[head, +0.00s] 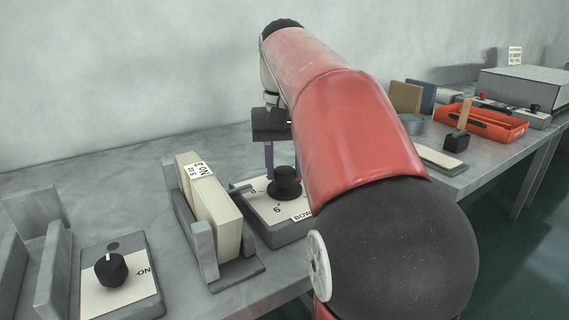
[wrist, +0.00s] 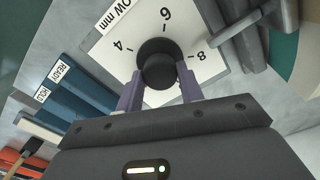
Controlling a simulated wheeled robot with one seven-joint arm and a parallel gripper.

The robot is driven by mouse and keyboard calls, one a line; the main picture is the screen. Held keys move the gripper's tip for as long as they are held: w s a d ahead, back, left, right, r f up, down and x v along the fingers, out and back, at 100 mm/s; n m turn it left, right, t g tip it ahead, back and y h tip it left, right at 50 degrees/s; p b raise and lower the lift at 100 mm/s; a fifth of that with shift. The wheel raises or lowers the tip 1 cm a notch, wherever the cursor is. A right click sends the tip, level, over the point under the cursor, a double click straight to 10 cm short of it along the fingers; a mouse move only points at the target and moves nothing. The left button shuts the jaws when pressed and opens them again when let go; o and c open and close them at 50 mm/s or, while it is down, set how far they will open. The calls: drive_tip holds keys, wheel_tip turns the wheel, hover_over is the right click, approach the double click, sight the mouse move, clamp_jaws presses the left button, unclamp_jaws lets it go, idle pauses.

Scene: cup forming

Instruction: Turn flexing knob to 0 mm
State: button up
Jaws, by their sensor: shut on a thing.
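A black round knob (head: 286,182) sits on a white dial plate (head: 262,208) on a grey box, with a partly hidden "BOW" label. The wrist view shows the knob (wrist: 158,65) close up, with the numbers 4, 6 and 8 around it on the plate (wrist: 120,50) and "OW mm" at its edge. My gripper (wrist: 160,88) is shut on the knob, one purple finger on each side. In the head view my gripper (head: 272,150) comes down from above, partly hidden by my red arm.
Left of the dial box stands a pale block (head: 215,200) in a grey holder, with a numbered tag. Further left is another black knob (head: 111,269) marked "ON". At the right are an orange tray (head: 480,122) and a brush (head: 458,135). The wrist view shows blue slabs (wrist: 85,90).

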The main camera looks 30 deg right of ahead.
sight(284, 170)
drive_tip(key=n, duration=1.3)
drive_tip(key=shift+n, duration=0.4)
idle(0.4)
drive_tip(key=o, duration=1)
drive_tip(key=shift+r, duration=3.95)
